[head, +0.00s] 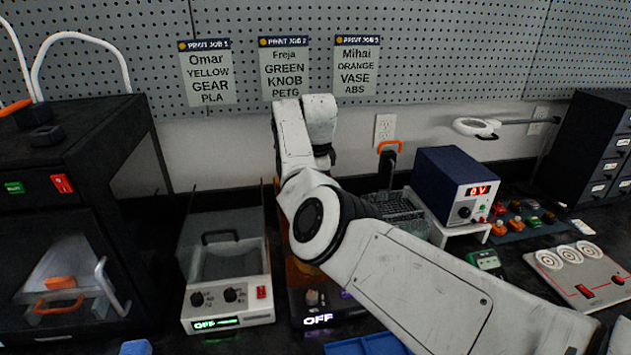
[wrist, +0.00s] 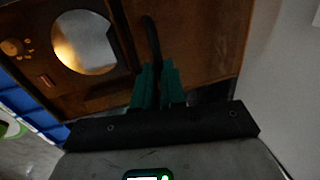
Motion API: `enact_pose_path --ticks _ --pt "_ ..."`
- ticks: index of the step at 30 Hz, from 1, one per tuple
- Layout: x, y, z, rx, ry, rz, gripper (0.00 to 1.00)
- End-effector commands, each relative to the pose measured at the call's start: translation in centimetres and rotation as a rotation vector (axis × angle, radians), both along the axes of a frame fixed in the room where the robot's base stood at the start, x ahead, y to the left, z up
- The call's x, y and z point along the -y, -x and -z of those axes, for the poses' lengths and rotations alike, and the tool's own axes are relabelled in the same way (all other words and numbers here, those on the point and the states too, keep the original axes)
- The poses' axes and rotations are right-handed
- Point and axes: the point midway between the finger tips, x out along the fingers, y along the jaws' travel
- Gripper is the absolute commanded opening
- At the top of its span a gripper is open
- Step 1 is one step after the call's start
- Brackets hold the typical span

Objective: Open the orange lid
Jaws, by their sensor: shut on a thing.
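The orange lid (wrist: 205,45) fills much of the wrist view as a dark amber panel. A sliver of it (head: 297,272) shows in the head view, on the machine (head: 318,321) whose display reads OFF. A thin black handle (wrist: 151,32) runs along the lid in the wrist view. My gripper (wrist: 157,72) has teal fingers, shut on the handle between them. In the head view my arm hides the gripper and most of the lid. I cannot tell whether the lid is raised.
A round shiny plate (wrist: 84,42) shows by the lid. A grey machine with a clear cover (head: 222,262) stands close on the left, a blue power supply (head: 446,185) on the right. A blue tray (head: 365,346) lies in front. The pegboard wall (head: 430,55) is behind.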

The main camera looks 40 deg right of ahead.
Motion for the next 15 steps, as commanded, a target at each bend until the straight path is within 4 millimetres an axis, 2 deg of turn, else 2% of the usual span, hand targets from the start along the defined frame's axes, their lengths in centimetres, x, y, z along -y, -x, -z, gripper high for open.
enact_pose_path --ticks 10,11,15 --pt "-0.05 -0.04 0.02 0.001 -0.001 0.0 0.0" --pt "-0.05 -0.04 0.01 0.0 -0.001 -0.001 0.12" --pt "-0.05 -0.03 0.01 0.0 -0.001 -0.001 0.26"
